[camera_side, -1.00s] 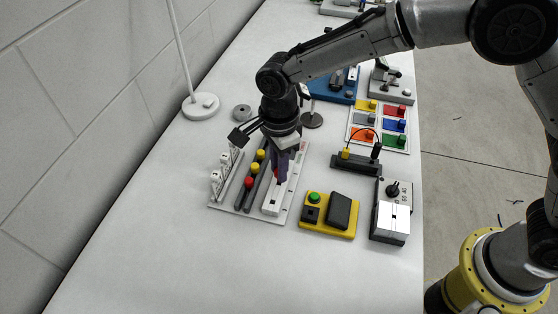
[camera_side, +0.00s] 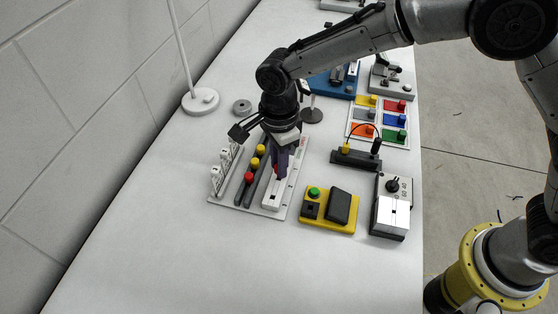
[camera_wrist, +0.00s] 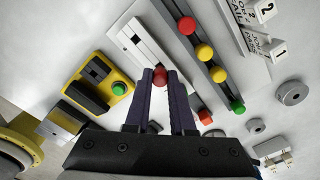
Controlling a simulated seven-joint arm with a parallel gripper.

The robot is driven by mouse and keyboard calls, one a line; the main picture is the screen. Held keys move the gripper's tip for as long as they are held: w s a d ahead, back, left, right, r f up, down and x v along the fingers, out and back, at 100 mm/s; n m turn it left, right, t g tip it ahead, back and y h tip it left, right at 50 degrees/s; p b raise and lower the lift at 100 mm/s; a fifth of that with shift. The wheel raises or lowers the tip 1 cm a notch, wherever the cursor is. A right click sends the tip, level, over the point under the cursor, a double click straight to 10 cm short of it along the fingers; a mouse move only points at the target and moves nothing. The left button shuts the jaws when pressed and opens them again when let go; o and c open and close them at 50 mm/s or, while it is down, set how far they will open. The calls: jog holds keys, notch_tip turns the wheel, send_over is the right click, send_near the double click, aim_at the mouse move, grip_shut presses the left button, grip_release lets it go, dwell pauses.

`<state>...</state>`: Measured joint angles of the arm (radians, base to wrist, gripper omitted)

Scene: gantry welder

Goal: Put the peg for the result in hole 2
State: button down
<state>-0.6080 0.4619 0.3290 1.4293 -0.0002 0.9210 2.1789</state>
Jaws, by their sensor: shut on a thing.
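A red round-headed peg (camera_wrist: 159,72) is between the fingertips of my gripper (camera_wrist: 160,80) in the wrist view. In the side view my gripper (camera_side: 281,172) points down over the long white strip (camera_side: 271,203), with a bit of red at its fingertips. The strip (camera_wrist: 136,37) has a dark slot line along it. My gripper is shut on the red peg. The peg's lower end is hidden, so I cannot tell whether it is in a hole. I cannot make out hole 2.
Dark rails with a red knob (camera_side: 249,177) and yellow knobs (camera_side: 255,163) lie left of the strip. White numbered tags (camera_wrist: 278,50) stand beyond them. A yellow box (camera_side: 330,222) with a green button is to the right. The front of the table (camera_side: 190,270) is clear.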

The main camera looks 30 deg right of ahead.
jog(key=shift+f, duration=1.2)
dwell(0.7)
jog(key=c, duration=0.7)
grip_release()
notch_tip(320, 180, up, 14)
